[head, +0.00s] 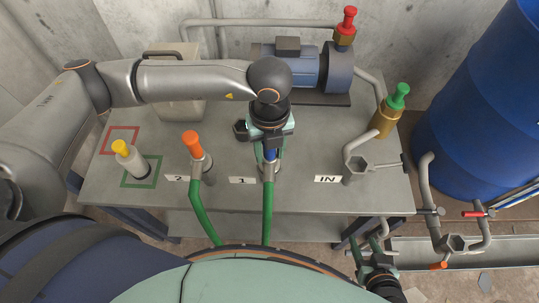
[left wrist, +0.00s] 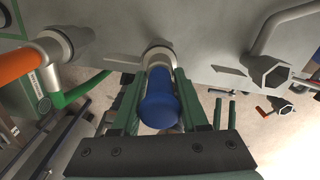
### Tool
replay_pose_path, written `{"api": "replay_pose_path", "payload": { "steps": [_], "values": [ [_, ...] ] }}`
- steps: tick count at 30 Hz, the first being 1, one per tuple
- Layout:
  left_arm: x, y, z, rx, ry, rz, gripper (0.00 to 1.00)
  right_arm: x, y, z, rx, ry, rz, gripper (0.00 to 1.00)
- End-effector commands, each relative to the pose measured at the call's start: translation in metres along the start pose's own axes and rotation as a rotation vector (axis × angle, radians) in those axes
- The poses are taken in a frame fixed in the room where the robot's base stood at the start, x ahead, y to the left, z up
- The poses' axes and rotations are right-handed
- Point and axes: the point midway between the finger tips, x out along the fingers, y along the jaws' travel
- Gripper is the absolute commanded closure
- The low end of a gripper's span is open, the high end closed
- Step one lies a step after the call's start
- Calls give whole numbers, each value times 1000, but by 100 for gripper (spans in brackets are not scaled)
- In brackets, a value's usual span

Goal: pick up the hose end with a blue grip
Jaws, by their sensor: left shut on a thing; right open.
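The hose end with a blue grip (left wrist: 160,103) stands at the socket by the label 1 (head: 242,180). In the left wrist view it lies between the two green fingers of my left gripper (left wrist: 155,95). In the head view my left gripper (head: 269,150) is shut on it from above and hides most of it; a bit of blue (head: 270,154) shows. A green hose (head: 267,215) runs down from that socket over the table's front edge. My right gripper (head: 371,250) is open and empty, low by the table's front right corner.
A hose end with an orange grip (head: 192,144) stands left at label 2 (head: 179,179). A yellow-capped piece (head: 128,158) stands near the green square. A pump (head: 300,70), a green-topped brass fitting (head: 390,108), piping and a blue barrel (head: 490,110) lie behind and right.

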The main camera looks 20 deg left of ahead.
Motion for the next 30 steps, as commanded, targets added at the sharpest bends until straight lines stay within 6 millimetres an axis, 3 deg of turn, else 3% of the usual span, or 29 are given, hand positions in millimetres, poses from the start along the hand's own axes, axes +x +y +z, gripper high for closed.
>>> {"api": "replay_pose_path", "payload": {
  "steps": [8,14,22,30],
  "values": [
    [-8,-1,1,0,-2,-3,100,2,0,2,0,0,0,48],
    [-34,-2,0,3,-3,-5,100,6,1,7,0,0,0,48],
    [-92,-44,-30,8,-4,-7,100,10,1,11,0,0,0,48],
    [-116,-89,-64,4,-2,-2,100,17,1,18,0,0,0,48]
  ]
}}
